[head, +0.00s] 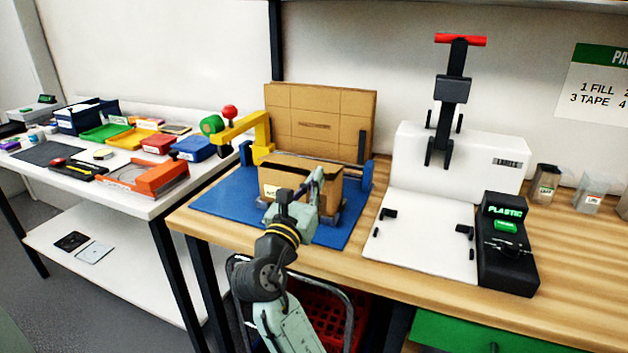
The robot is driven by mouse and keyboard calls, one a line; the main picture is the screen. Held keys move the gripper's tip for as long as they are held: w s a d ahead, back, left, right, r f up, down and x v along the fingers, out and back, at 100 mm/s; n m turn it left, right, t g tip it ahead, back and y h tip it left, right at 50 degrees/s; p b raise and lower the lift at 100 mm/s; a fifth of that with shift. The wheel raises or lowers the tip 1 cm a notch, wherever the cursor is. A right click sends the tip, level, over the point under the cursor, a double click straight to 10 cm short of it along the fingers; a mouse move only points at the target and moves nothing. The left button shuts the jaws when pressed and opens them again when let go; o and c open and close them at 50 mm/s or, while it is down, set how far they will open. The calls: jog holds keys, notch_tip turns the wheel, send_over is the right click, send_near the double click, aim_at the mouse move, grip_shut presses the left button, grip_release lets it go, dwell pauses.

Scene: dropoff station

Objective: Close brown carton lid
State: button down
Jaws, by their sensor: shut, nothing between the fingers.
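The brown carton (272,176) stands on a blue mat (226,203) on the wooden bench. Its lid (319,122) is a large brown panel standing upright behind the box, so the carton is open at the top. A dark gap shows along the box's upper edge. My gripper (319,178) is shut and empty, at the front right of the carton and close to it. Whether it touches the carton I cannot tell. My arm hides part of the carton's front face and label.
A yellow arm fixture (258,132) with a green roll stands left of the lid. A blue post fixture (368,175) stands right of the carton. A white press (460,155) and a black "PLASTIC" unit (506,250) stand further right. Coloured bins fill the left table (120,201).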

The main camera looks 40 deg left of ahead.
aim_at(316, 166)
jog(key=shift+w+a+r+p, duration=0.1)
jog(key=shift+w+r+p, duration=0.15)
jog(key=shift+r+p, duration=0.75)
jog(key=shift+w+r+p, duration=0.2)
jog(key=shift+r+p, duration=0.4)
jog(key=shift+p, duration=0.75)
dwell(0.6)
dwell(0.6)
